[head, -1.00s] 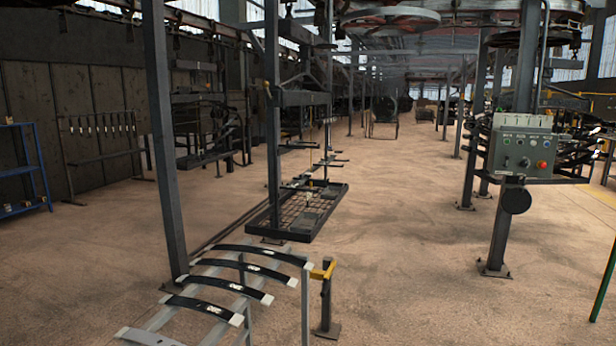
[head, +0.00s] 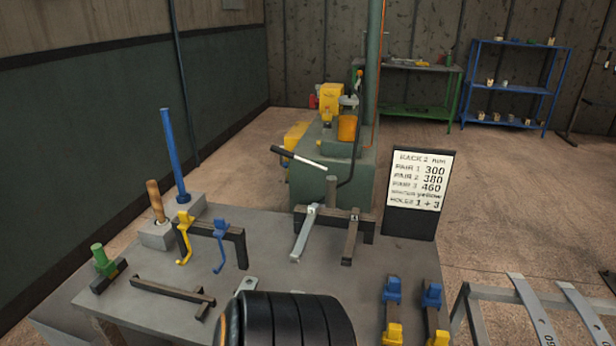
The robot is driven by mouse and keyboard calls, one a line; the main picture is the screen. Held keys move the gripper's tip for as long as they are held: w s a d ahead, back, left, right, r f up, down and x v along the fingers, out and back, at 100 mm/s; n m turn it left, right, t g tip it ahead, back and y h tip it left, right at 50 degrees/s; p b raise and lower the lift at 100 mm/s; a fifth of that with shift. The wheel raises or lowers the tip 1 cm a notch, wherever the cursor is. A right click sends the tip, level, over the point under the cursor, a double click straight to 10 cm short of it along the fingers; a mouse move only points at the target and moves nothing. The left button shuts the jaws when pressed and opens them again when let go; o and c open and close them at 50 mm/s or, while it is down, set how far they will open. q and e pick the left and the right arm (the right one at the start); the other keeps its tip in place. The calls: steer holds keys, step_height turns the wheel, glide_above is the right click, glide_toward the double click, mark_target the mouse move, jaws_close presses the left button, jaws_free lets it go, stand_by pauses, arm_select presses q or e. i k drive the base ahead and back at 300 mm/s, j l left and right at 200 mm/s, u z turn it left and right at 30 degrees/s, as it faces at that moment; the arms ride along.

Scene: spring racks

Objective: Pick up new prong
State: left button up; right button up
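On the grey workbench (head: 310,268), a small dark stand holds two prong-like bars. One is a light grey bar (head: 304,240) and the other is a darker, brownish bar (head: 350,242). I cannot tell for sure which is the new prong. A yellow hook (head: 184,240) and a blue hook (head: 220,250) hang on another dark stand to the left. Two dark bars with blue and yellow blocks (head: 392,300) lie at the bench's right end.
A blue post (head: 172,155), a wooden handle (head: 155,200) and a green-knobbed piece (head: 101,260) stand at the bench's left. A sign (head: 418,190) rises behind the bench's right side. A green machine (head: 330,175) stands behind. A metal rack (head: 530,305) is at lower right.

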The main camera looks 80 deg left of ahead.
mark_target(295, 257)
steer(key=u, duration=0.45)
steer(key=l+u, duration=0.15)
steer(key=u, duration=0.75)
steer(key=l+u, duration=0.15)
steer(key=u, duration=0.3)
steer(key=l+u, duration=0.1)
steer(key=u, duration=0.35)
steer(key=l+u, duration=0.1)
steer(key=u, duration=0.35)
